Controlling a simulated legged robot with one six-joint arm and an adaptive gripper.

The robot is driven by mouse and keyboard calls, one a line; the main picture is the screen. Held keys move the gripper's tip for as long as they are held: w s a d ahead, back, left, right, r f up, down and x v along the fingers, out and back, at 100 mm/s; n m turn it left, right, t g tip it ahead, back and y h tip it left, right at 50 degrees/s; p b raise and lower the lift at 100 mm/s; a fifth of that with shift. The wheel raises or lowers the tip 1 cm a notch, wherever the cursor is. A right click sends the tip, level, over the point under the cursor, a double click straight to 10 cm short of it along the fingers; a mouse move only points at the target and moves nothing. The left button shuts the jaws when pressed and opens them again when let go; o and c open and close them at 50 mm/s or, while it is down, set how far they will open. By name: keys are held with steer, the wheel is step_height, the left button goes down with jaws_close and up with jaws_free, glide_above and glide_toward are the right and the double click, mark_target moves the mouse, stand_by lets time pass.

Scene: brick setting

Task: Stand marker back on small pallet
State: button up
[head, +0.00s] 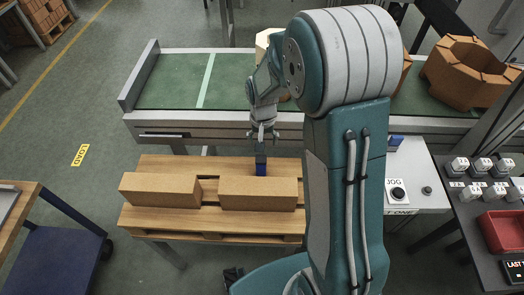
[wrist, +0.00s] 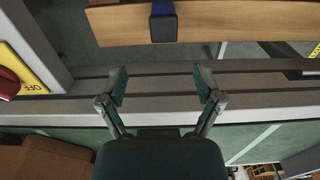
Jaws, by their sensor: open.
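The blue marker (head: 261,164) shows on the small wooden pallet (head: 160,165), close behind the right-hand brick. It looks upright with a dark upper part; its foot may be partly hidden by that brick. In the wrist view the marker (wrist: 163,22) is at the top, against a pallet plank (wrist: 215,22). My gripper (head: 264,137) is open and empty, just above and behind the marker in the head view. In the wrist view the fingertips of my gripper (wrist: 162,84) are spread apart, with the marker beyond them and not between them.
Two tan bricks, left (head: 160,189) and right (head: 258,193), lie along the pallet. Behind it runs a conveyor with a green belt (head: 175,80), carrying an orange-brown block ring (head: 474,72). A white control panel (head: 418,185) stands to the right.

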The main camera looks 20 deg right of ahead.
steer(key=s+r+n+t, duration=0.1)
steer(key=s+r, duration=0.3)
steer(key=r, duration=0.4)
steer(key=s+r+n+t, duration=0.15)
steer(key=s+r, duration=0.25)
steer(key=r, duration=0.4)
steer(key=s+r+n+t, duration=0.1)
steer(key=s+r+t, duration=0.2)
steer(key=s, duration=1)
step_height(320, 180, up, 3)
